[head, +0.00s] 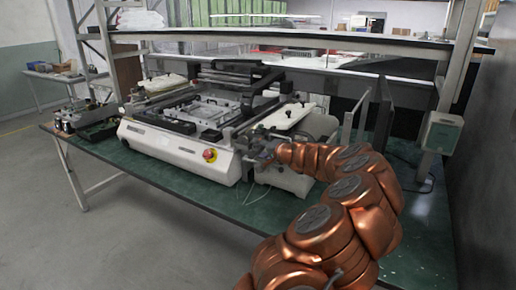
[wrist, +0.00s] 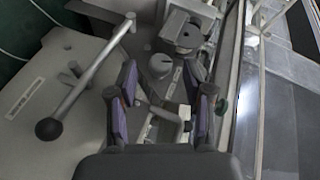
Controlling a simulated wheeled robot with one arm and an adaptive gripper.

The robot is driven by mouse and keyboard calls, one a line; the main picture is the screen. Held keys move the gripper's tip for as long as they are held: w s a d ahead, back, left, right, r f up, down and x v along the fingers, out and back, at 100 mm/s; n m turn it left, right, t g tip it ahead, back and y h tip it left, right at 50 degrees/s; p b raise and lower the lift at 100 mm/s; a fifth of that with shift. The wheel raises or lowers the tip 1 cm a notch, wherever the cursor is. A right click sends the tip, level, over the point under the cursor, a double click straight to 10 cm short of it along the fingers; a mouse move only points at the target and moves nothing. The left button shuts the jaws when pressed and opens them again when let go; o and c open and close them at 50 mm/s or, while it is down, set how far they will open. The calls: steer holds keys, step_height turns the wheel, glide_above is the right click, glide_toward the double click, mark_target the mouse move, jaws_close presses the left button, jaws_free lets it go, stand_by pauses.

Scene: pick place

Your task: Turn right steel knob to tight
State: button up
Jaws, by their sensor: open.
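A round grey metal knob (wrist: 160,66) sits on the machine just beyond my fingertips in the wrist view, roughly midway between them. My gripper (wrist: 163,84) is open, with its two dark, purple-edged fingers spread apart and nothing held between them. A metal bracket with a pale block (wrist: 177,113) shows below, between the fingers. In the head view my gripper (head: 262,154) is at the right front side of the white machine (head: 170,148), and the knob is too small to make out. Whether a finger touches the knob cannot be told.
A metal lever with a black ball end (wrist: 48,130) lies left of my gripper. A metal block with a dark round part (wrist: 186,36) stands beyond the knob. A red stop button (head: 210,155) is on the machine's front. The green table (head: 205,194) is clear in front.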

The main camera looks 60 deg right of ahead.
steer(key=shift+x, duration=0.9)
steer(key=shift+c, duration=0.2)
jaws_close()
